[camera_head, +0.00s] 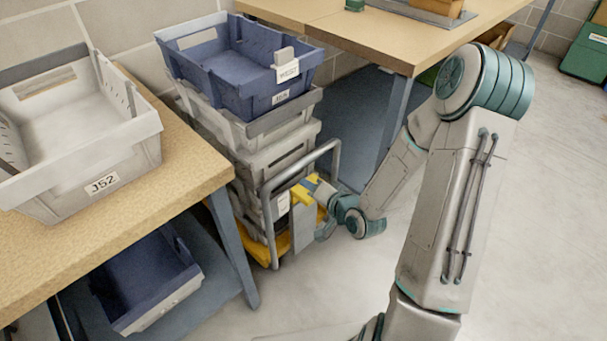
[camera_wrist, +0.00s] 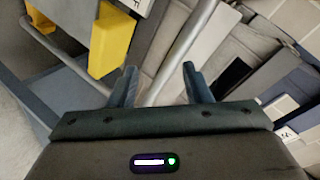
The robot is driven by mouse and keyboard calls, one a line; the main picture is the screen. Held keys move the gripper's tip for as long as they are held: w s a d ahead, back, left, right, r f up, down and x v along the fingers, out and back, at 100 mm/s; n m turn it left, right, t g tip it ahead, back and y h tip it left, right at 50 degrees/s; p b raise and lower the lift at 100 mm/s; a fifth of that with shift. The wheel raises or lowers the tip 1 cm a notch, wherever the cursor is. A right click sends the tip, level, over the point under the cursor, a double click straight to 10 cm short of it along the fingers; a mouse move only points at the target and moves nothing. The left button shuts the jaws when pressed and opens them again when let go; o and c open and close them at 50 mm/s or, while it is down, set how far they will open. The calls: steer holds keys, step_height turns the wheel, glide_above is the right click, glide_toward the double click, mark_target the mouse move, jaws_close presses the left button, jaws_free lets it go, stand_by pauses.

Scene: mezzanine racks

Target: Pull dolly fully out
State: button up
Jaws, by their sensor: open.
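The dolly has a grey tube handle (camera_head: 336,160) and a yellow base (camera_head: 262,252). It stands between the two tables and bears a stack of grey totes (camera_head: 285,152) with a blue tote (camera_head: 235,62) on top. My gripper (camera_head: 316,197) is low beside the handle, and its fingers are hard to make out in the head view. In the wrist view my gripper (camera_wrist: 161,84) is open, and the handle tube (camera_wrist: 185,50) runs slantwise between the fingertips as seen. I cannot tell whether they touch it. A yellow part (camera_wrist: 110,40) shows at upper left.
A table (camera_head: 190,175) with a grey tote marked J52 (camera_head: 90,165) is at left, with a blue tote (camera_head: 150,275) below it. Another table (camera_head: 400,45) stands behind right, its blue leg (camera_head: 393,115) close to the dolly. The floor (camera_head: 540,190) at right is clear.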

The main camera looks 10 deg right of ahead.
mark_target(304, 163)
step_height(304, 163, down, 4)
steer(key=d+m+t+b, duration=0.2)
steer(key=m+t+b, duration=0.5)
steer(key=m, duration=0.3)
steer(key=shift+h, duration=0.6)
steer(key=x, duration=0.8)
steer(key=b+x, duration=0.1)
steer(key=x, duration=0.4)
steer(key=shift+a+r, duration=0.1)
steer(key=shift+r, duration=0.2)
steer(key=shift+s, duration=0.1)
jaws_close()
